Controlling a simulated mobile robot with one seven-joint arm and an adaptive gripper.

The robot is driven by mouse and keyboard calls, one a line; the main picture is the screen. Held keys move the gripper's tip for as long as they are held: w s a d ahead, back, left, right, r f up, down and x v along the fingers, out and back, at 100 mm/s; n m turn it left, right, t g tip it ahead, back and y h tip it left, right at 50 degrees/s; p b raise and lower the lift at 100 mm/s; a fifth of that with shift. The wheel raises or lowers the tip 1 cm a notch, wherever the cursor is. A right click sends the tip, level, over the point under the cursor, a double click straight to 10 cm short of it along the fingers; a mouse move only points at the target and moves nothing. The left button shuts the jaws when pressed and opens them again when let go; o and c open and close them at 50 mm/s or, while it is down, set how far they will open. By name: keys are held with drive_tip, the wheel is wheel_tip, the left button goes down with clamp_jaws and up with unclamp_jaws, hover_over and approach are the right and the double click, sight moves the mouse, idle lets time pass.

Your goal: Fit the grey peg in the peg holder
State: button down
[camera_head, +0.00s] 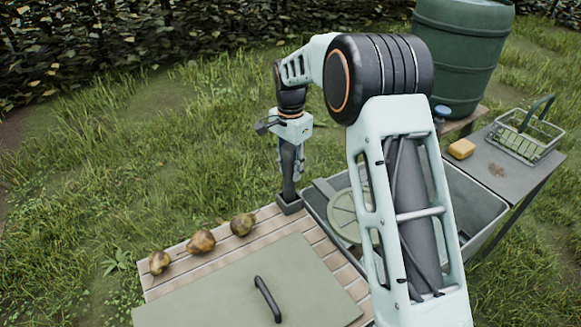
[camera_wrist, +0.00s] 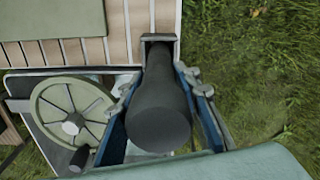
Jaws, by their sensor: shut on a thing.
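The grey peg (camera_wrist: 158,112) is held between the two fingers of my gripper (camera_wrist: 158,95). In the head view the peg (camera_head: 289,186) hangs about upright below my gripper (camera_head: 291,160). The peg holder (camera_head: 287,207) is a small dark grey square block at the far right corner of the slatted table. In the wrist view the peg's far end meets the open-topped holder (camera_wrist: 158,37). The peg's lower end appears at or inside the holder's mouth. I cannot tell how deep it sits, as the peg covers the opening.
Several pears (camera_head: 201,241) lie along the table's far edge. A grey bin (camera_head: 474,196) and a round green wheel (camera_wrist: 72,110) stand beside the holder. A green barrel (camera_head: 462,55) stands behind.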

drive_tip(key=shift+f, duration=0.1)
idle(0.3)
drive_tip(key=shift+f, duration=0.35)
drive_tip(key=c, duration=1.4)
unclamp_jaws()
drive_tip(key=shift+o, duration=0.5)
drive_tip(key=o, duration=0.4)
drive_tip(key=shift+r, duration=0.1)
